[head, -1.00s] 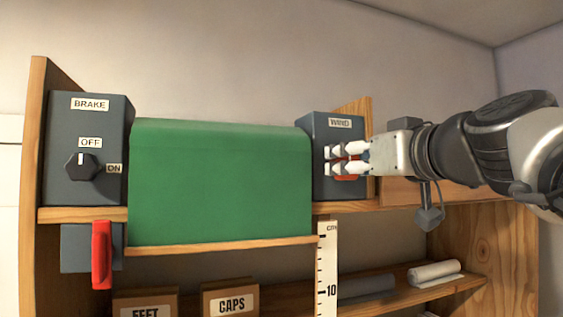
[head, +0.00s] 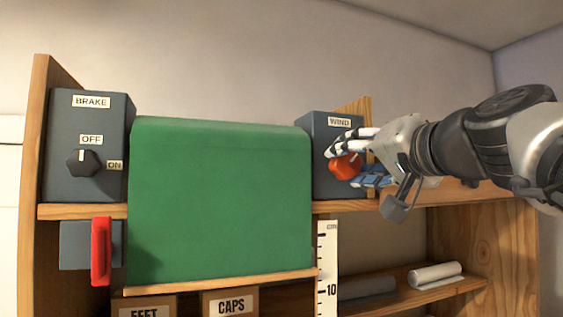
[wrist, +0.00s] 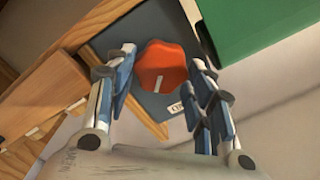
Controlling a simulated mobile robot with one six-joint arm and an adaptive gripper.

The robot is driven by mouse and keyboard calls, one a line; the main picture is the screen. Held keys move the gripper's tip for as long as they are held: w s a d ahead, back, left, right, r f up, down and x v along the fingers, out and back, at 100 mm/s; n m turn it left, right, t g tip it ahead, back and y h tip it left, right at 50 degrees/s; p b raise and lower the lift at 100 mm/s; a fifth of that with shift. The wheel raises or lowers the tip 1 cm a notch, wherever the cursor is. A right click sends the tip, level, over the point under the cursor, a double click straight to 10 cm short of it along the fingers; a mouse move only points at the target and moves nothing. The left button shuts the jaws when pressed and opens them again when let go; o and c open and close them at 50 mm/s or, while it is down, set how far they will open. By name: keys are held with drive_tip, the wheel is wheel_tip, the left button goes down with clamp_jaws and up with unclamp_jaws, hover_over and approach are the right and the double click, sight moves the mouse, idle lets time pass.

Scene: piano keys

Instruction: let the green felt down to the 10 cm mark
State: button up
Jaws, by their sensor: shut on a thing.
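The green felt (head: 220,200) hangs from the shelf top, with a wooden bar (head: 222,283) along its lower edge. The bar's right end is beside the white scale (head: 327,265), above the 10 mark. The red WIND knob (head: 345,167) is on the grey box at right. My gripper (head: 354,162) is shut on this knob, its fingers on either side. The knob also shows between the fingers in the wrist view (wrist: 162,66). The BRAKE knob (head: 83,163) at left has its white pointer up toward OFF.
A red lever (head: 101,250) hangs below the brake box. Boxes labelled FELT (head: 143,306) and CAPS (head: 230,303) stand on the lower shelf under the felt. A white roll (head: 435,274) and a grey roll lie on the lower shelf at right.

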drive_tip(key=m, duration=0.5)
drive_tip(key=shift+m+p, duration=0.3)
drive_tip(key=shift+m, duration=0.1)
drive_tip(key=shift+f, duration=0.1)
idle(0.3)
drive_tip(key=o, duration=1)
drive_tip(key=shift+o, duration=0.2)
